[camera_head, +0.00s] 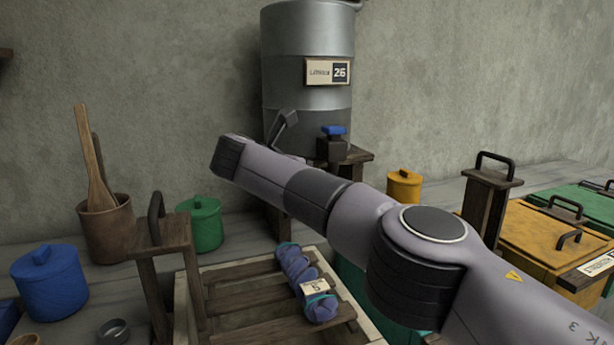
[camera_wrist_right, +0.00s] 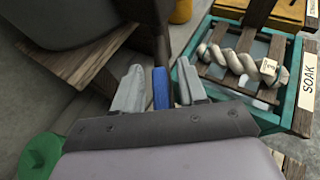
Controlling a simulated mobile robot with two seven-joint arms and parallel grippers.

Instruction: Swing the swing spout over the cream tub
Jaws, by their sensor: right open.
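A metal drum (camera_head: 308,50) stands on a wooden stand against the wall, with a blue-topped dark tap (camera_head: 332,148) low on its front. A bent dark lever-like piece (camera_head: 286,124) shows left of the tap; I cannot tell whether it is the swing spout. The cream-rimmed tub (camera_head: 181,305) stands in front, with a slatted rack and a purple-blue skein (camera_head: 300,280) on it. In the right wrist view my right gripper (camera_wrist_right: 160,88) is open, its pale fingers either side of a blue piece (camera_wrist_right: 160,94). Contact is unclear. My left gripper is out of view.
A green pot (camera_head: 202,228), blue pot (camera_head: 48,283) and brown crock with wooden tools (camera_head: 107,230) stand left. An orange lidded tub (camera_head: 530,240) is right. My right arm crosses the middle.

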